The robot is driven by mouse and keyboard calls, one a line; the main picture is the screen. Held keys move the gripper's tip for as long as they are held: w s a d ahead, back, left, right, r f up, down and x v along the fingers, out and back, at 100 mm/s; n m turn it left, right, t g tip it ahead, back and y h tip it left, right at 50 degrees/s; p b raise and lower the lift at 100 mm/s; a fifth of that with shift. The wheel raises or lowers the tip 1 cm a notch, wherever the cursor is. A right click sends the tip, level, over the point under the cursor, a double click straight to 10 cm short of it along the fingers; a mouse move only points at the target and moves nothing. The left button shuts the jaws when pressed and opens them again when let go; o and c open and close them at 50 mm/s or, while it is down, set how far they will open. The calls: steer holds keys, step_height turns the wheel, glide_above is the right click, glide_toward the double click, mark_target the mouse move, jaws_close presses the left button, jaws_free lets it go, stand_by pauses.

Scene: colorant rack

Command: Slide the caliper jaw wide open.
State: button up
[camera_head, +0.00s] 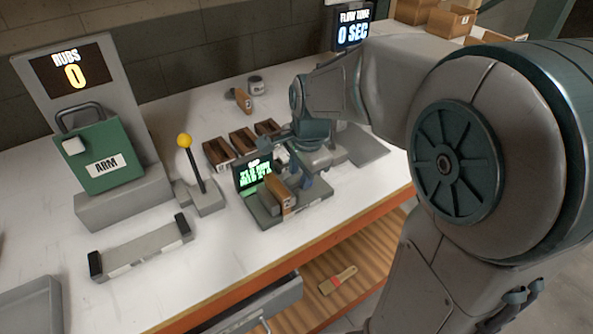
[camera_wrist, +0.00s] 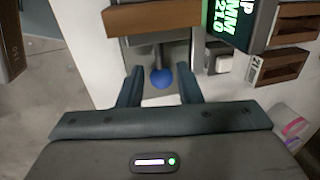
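The caliper (camera_head: 262,215) is a grey device on the white bench with a small screen (camera_head: 254,172) showing green text. In the wrist view its screen (camera_wrist: 235,22) reads about 21.0 with MM. A wooden block (camera_head: 281,196) stands at the caliper in the head view; a wooden block (camera_wrist: 150,17) also shows at the top of the wrist view. A blue ball knob (camera_wrist: 162,78) on a grey stem lies between the fingers of my gripper (camera_wrist: 160,88). The fingers are apart, with visible gaps on both sides of the knob. The jaw faces are hard to make out.
Several wooden blocks (camera_head: 218,152) stand behind the caliper. A grey bar fixture (camera_head: 140,248) lies front left. A brush (camera_head: 338,280) lies on the shelf below. Bare bench lies between lever and front edge.

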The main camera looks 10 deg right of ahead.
mark_target(296, 185)
steer(key=shift+w+a+f, duration=0.1)
steer(key=shift+w+f, duration=0.1)
steer(key=shift+f, duration=0.85)
